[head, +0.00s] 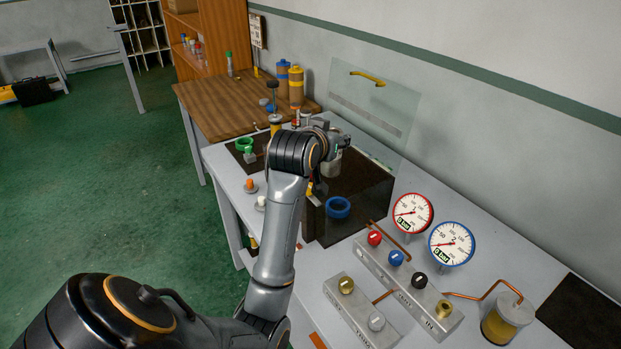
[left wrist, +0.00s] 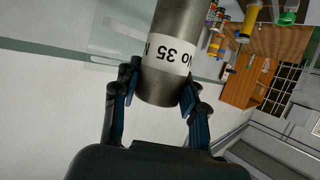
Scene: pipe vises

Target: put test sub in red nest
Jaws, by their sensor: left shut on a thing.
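My left gripper (left wrist: 158,88) is shut on a grey metal cylinder (left wrist: 176,28), which has a white label reading "No 35" upside down in the left wrist view. In the head view the cylinder (head: 332,164) shows partly behind my left wrist, above the dark tank; the gripper is mostly hidden there. A blue ring-shaped nest (head: 338,207) is at the tank, just below and right of the cylinder. A green ring-shaped nest (head: 244,144) stands on a dark mat further left. I cannot make out a red nest; my arm covers part of the bench. My right gripper is not in view.
A clear panel with a yellow handle (head: 368,77) stands behind the tank (head: 352,222). Red gauge (head: 412,212), blue gauge (head: 451,244) and a valve block (head: 405,284) with coloured knobs stand at right. Small orange-topped and white-topped pieces sit at the bench's left edge.

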